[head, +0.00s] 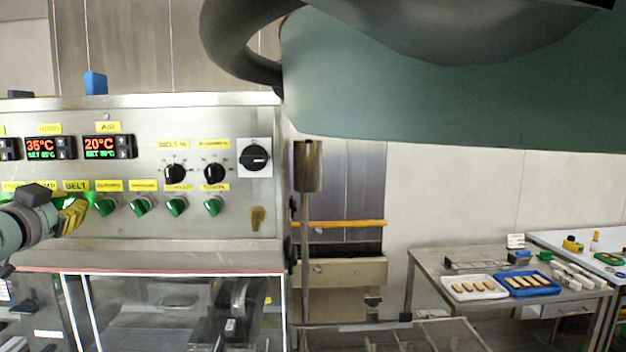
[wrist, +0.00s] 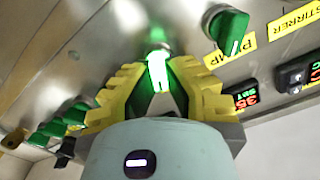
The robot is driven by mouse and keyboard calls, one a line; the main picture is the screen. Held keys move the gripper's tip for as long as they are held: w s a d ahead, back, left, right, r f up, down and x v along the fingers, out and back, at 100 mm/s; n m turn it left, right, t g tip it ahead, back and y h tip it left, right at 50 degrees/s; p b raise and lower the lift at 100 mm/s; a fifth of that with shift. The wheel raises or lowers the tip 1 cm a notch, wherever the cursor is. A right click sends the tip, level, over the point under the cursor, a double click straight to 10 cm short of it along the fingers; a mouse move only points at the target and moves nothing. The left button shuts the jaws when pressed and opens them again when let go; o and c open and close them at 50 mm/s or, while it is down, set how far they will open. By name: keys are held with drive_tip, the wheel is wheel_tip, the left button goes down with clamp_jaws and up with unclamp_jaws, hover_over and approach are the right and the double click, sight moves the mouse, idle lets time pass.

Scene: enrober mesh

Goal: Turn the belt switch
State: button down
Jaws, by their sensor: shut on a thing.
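The belt switch is a green knob (wrist: 158,68), lit bright green, on the steel panel. My gripper (wrist: 155,85) has its yellow ridged fingers shut on it, one on each side. In the head view my gripper (head: 72,215) reaches in from the left edge to the panel, just below the yellow BELT label (head: 76,185). There the fingers cover most of the switch, so its turn angle is hard to tell.
A green switch (wrist: 229,28) by the PUMP label is close beside my gripper. More green switches (head: 140,206) run to the right, below black dials (head: 174,174) and a black rotary switch (head: 255,155). A steel table (head: 425,262) with trays stands at the right.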

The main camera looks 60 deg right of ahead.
drive_tip(key=n+b, duration=0.4)
drive_tip(key=n, duration=0.1)
drive_tip(key=shift+w+a+f, duration=0.15)
drive_tip(key=shift+f, duration=0.1)
drive_tip(key=n+b, duration=0.1)
drive_tip(key=n, duration=0.4)
drive_tip(key=shift+w+n+b, duration=0.1)
drive_tip(key=shift+n+b, duration=0.2)
drive_tip(key=shift+n, duration=0.1)
drive_tip(key=c, duration=1)
unclamp_jaws()
drive_tip(key=shift+r, duration=0.15)
drive_tip(key=v, duration=1.2)
